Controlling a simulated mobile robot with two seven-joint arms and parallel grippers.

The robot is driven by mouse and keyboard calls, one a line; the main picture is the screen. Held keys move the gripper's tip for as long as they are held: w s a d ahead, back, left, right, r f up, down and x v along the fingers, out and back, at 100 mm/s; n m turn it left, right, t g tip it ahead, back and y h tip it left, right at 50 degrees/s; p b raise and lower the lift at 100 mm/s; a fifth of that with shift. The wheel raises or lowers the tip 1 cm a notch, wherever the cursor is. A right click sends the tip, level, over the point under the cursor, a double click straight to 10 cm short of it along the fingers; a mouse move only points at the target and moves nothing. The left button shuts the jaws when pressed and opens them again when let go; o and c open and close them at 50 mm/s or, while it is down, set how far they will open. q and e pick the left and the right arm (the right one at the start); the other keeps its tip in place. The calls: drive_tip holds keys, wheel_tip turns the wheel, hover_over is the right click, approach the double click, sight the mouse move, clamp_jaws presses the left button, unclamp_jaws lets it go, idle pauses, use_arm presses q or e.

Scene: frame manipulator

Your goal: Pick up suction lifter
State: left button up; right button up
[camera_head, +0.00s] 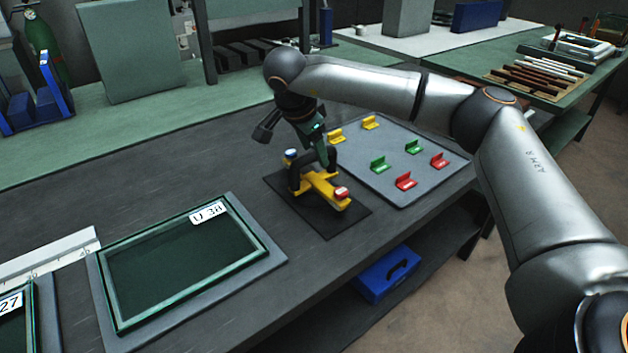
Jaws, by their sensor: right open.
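The suction lifter (325,190) is a yellow tool with a black handle and a red part at its near end. It rests on a black mat (331,226) on the dark table. My right gripper (311,160) reaches in from the right and is just above the lifter, at its handle. Its jaws are open. One finger overlaps the handle in the picture, and I cannot tell whether it touches. My left gripper is not in view.
A framed glass pane labelled U 38 (185,262) lies on a grey pad to the left. A grey tray (400,188) with several yellow, green and red clips is to the right. A blue toolbox (386,275) sits on the shelf below.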

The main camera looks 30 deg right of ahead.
sight(314, 173)
drive_tip(key=x, duration=0.5)
drive_tip(key=shift+d+f, duration=0.1)
drive_tip(key=shift+f, duration=0.25)
drive_tip(key=shift+c, duration=0.2)
clamp_jaws()
idle(1.0)
